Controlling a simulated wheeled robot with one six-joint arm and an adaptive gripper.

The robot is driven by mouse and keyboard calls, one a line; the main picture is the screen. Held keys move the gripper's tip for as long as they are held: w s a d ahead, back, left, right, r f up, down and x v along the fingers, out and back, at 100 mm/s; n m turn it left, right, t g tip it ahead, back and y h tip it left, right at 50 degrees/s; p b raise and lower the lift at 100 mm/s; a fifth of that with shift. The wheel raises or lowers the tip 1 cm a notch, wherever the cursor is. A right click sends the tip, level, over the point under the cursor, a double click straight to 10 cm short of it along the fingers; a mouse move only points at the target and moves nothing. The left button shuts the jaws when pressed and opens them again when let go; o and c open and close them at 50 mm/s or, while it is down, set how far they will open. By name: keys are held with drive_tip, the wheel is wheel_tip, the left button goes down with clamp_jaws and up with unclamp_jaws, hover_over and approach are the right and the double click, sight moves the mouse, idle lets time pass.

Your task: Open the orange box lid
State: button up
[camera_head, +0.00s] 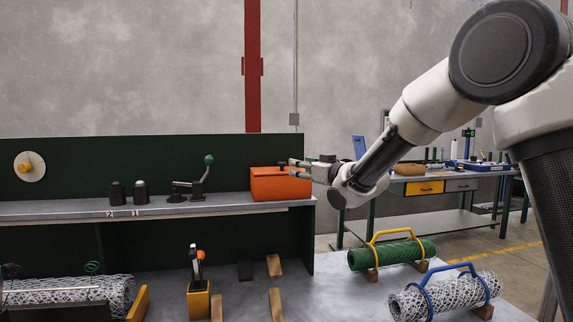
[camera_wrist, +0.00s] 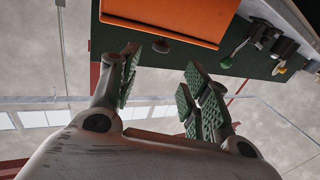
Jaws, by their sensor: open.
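The orange box (camera_head: 278,186) sits at the right end of the grey shelf, and its lid looks shut. In the wrist view the orange lid (camera_wrist: 165,20) fills the top middle, with a small dark red-brown knob (camera_wrist: 161,46) at its near edge. My gripper (camera_head: 292,168) reaches in from the right at the height of the lid, its fingertips close to the box's right side. In the wrist view my gripper (camera_wrist: 160,82) is open, with green-padded fingers apart and nothing between them. The knob lies just beyond the fingertips, between their lines. I cannot tell whether anything touches.
A lever with a green ball (camera_head: 208,159) and two dark buttons (camera_head: 128,191) stand on the shelf (camera_head: 60,210) left of the box. Below are rolls of mesh, a green roll (camera_head: 395,254) and wooden blocks (camera_head: 275,266). A workbench (camera_head: 470,172) stands behind at right.

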sight(282, 163)
drive_tip(key=x, duration=1.1)
drive_tip(key=shift+w+a+f, duration=0.1)
drive_tip(key=shift+w+a, duration=0.1)
drive_tip(key=shift+w, duration=0.2)
clamp_jaws()
